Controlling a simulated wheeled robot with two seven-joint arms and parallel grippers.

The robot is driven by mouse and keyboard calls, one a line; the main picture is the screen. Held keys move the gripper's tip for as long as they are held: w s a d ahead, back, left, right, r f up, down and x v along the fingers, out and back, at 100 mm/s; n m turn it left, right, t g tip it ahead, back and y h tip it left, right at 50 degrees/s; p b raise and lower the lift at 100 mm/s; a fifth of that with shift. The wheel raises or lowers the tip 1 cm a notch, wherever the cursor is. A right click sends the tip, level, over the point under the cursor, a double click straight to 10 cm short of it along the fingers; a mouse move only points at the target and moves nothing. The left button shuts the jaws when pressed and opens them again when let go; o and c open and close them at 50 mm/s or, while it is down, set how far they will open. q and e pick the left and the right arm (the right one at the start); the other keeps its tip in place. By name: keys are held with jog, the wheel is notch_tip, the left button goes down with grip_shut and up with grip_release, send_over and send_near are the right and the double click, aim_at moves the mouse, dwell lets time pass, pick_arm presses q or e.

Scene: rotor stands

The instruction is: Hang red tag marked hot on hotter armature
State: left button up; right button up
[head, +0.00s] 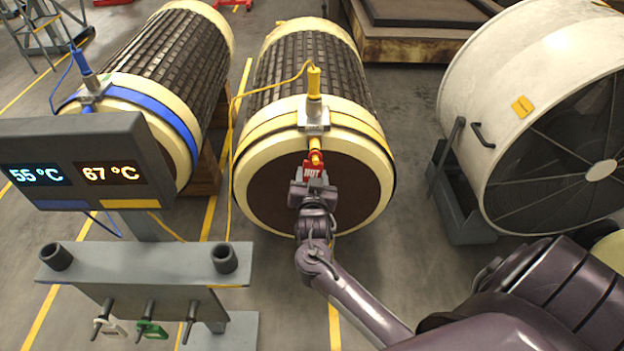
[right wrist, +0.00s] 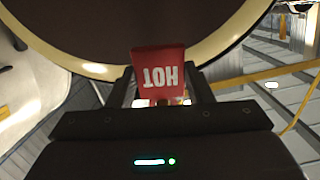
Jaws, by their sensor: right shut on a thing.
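The red tag marked HOT (head: 312,170) is held upright in my right gripper (head: 313,184). It also shows in the right wrist view (right wrist: 159,70), its lower end between the two fingers (right wrist: 160,98). The tag is just below a yellow peg (head: 316,153) on the end of the yellow-banded armature (head: 270,190); whether it hangs on the peg or touches it, I cannot tell. The blue-banded armature (head: 165,120) lies to the left. The display (head: 85,165) reads 55 °C over a blue bar and 67 °C over a yellow bar. My left gripper is not in view.
A grey stand (head: 145,262) at the lower left has pegs, with a white tag (head: 112,328) and a green tag (head: 150,328) hanging there. A large white fan (head: 500,80) stands at the right. Cables run from the probes. Floor right of the yellow-banded armature is clear.

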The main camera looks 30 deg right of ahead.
jog(key=shift+w+d, duration=0.1)
jog(key=shift+w, duration=0.05)
jog(key=shift+f, duration=0.2)
dwell(0.6)
jog(key=o, duration=1.1)
jog(key=shift+p+v, duration=1.15)
jog(key=shift+v, duration=0.35)
jog(key=shift+p+v, duration=1.75)
jog(key=shift+v, duration=1.35)
